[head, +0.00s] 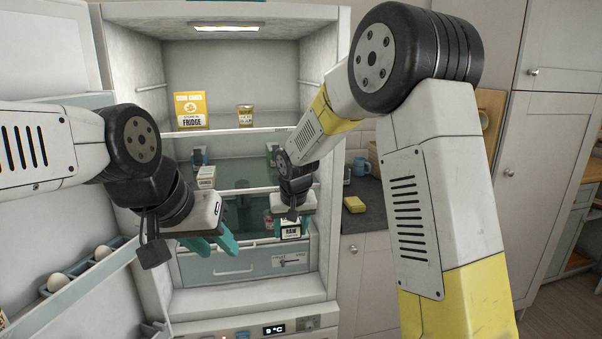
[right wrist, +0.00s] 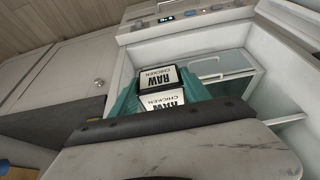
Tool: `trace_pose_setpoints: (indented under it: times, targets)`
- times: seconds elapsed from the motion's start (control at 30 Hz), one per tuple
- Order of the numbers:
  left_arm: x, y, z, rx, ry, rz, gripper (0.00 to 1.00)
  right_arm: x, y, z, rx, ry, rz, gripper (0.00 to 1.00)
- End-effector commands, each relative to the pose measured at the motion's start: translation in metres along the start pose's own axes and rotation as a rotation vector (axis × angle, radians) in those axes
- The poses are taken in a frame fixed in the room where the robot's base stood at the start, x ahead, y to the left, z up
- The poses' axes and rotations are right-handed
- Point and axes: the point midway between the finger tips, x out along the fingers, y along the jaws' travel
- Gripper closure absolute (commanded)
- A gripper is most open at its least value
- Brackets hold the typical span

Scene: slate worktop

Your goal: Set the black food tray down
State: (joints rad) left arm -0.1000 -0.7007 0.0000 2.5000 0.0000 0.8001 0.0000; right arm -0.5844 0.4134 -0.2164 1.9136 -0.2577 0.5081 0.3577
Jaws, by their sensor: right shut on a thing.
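The black food tray (head: 290,232) has a white label reading RAW and is at the right side of the open fridge's lower part. In the right wrist view the tray (right wrist: 160,88) shows two white RAW CHICKEN faces with black edges. My right gripper (head: 289,219) is shut on it, with teal fingers (right wrist: 160,92) on both sides. The tray is at about the level of the lower glass shelf; whether it touches the shelf is hidden. My left gripper (head: 216,246) is open and empty in front of the fridge, left of the tray.
A yellow box (head: 190,110) and a small jar (head: 245,116) stand on the top shelf. A pale carton (head: 206,177) is on the middle shelf. The open door with eggs (head: 60,282) is at left; a yellow sponge (head: 354,204) lies on the worktop.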

Motion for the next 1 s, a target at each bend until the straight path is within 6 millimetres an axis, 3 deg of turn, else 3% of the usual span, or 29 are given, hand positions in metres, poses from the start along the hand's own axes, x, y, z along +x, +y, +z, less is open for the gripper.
trace_pose_setpoints:
  times: [0.27, 0.5, 0.6, 0.8, 1.0]
  targets:
    - [0.000, 0.000, 0.000, 0.000, -0.001, 0.000, 0.64, 0.038, 0.059, 0.042, 0.059, -0.005, 0.027, 1.00]
    - [0.000, 0.000, 0.000, 0.000, -0.001, 0.000, 0.64, 0.071, 0.128, 0.116, 0.146, -0.007, 0.060, 1.00]
    - [0.000, 0.000, 0.000, 0.000, -0.001, 0.000, 0.64, 0.077, 0.146, 0.141, 0.175, -0.004, 0.070, 1.00]
    - [0.000, 0.000, 0.000, 0.000, -0.001, 0.000, 0.64, 0.080, 0.161, 0.164, 0.201, 0.001, 0.079, 1.00]
    - [0.000, 0.000, 0.000, 0.000, -0.001, 0.000, 0.64, 0.080, 0.161, 0.164, 0.202, 0.002, 0.080, 1.00]
